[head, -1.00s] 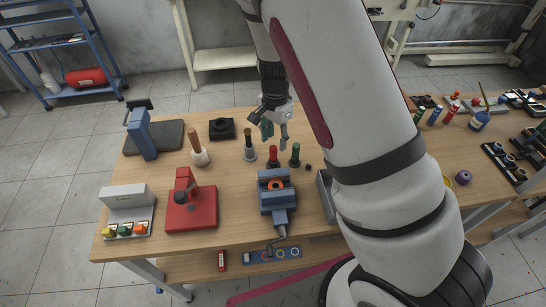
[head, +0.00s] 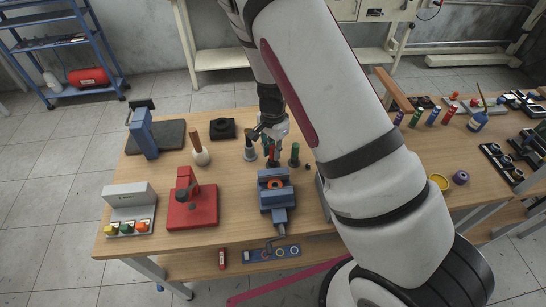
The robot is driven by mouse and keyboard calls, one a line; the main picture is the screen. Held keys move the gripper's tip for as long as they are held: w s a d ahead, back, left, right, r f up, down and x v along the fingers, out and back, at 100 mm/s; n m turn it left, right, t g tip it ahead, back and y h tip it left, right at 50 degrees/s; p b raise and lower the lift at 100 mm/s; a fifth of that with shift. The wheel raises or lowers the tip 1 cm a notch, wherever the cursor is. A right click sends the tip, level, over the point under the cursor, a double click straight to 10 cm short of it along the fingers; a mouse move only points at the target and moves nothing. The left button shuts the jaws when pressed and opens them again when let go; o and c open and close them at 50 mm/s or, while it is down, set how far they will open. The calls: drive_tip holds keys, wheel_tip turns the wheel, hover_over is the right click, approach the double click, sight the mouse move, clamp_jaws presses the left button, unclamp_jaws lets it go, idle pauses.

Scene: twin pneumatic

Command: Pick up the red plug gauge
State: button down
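The red plug gauge (head: 272,157) stands upright on the wooden table, behind the blue vise, between a dark gauge with a yellowish top (head: 250,149) and a green gauge (head: 295,156). My gripper (head: 269,142) points down from above, right at the red gauge's top. Its fingers cover part of the red handle. Whether the fingers touch the gauge is too small to tell. How far apart they are is also unclear.
The blue vise (head: 275,199) with an orange ring stands just in front. A red press (head: 190,204), a wood-handled tool (head: 200,153) and a black block (head: 222,129) stand to the left. My arm hides part of the table's right side.

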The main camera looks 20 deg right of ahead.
drive_tip(key=shift+r, duration=0.1)
wheel_tip(320, 180, up, 10)
drive_tip(key=shift+f+b, duration=0.1)
drive_tip(key=shift+b, duration=0.25)
drive_tip(key=shift+s, duration=0.1)
idle(0.6)
